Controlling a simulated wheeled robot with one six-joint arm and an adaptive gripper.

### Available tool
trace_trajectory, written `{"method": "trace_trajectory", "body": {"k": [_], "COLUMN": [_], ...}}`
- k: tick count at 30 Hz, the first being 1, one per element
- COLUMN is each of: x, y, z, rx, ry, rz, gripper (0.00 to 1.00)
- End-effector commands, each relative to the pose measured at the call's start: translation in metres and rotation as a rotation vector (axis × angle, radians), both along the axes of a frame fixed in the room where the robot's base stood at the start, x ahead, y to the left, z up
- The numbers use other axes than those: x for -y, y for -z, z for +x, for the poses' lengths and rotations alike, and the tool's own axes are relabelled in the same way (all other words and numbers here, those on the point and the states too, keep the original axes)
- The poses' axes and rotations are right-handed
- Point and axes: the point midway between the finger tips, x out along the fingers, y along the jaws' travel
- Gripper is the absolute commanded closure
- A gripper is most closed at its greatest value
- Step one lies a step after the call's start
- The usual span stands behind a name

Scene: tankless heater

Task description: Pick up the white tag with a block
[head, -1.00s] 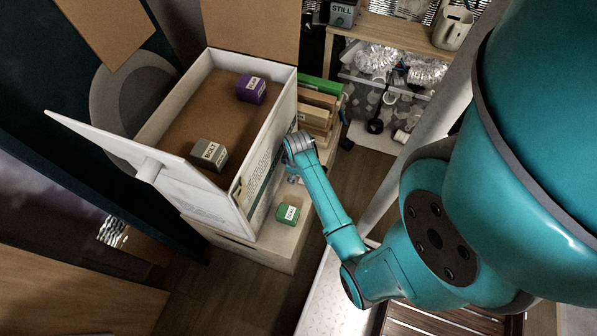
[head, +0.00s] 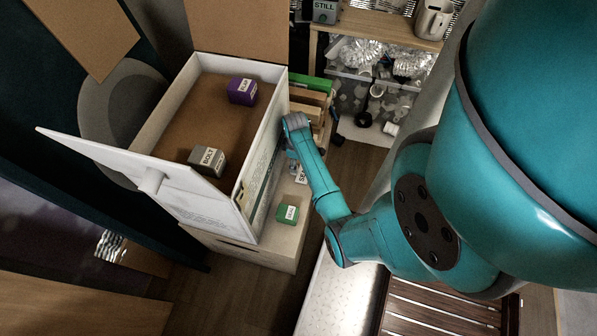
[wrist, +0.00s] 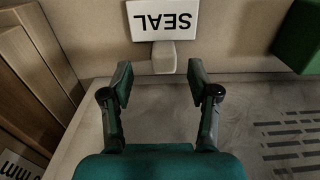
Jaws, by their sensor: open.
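The white tag (wrist: 163,20) reads "SEAL", upside down in the wrist view. A small pale block (wrist: 164,57) is at its lower edge. In the head view, part of the tag (head: 301,174) shows beside my arm, on the light wooden ledge; the rest is hidden by the arm. My gripper (wrist: 160,82) is open and empty. In the wrist view its fingers stand left and right of the block's line, with the block just beyond the fingertips and apart from them.
A green block (head: 287,212) sits on the ledge (head: 277,248), and its side shows at the wrist view's right edge (wrist: 300,38). The open white box (head: 262,178) stands close by, holding a purple block (head: 242,92) and a grey "BOLT" block (head: 207,160). Wooden pieces (wrist: 30,80) are left in the wrist view.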

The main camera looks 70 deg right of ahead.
Motion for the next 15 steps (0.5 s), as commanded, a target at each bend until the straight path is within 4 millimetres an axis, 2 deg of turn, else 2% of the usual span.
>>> {"method": "trace_trajectory", "body": {"k": [9, 15], "x": [-0.004, -0.004], "y": [0.04, 0.05], "z": [-0.005, -0.005], "rx": [-0.001, 0.0], "ry": [0.0, 0.0], "rz": [0.001, -0.001], "gripper": [0.4, 0.4]}}
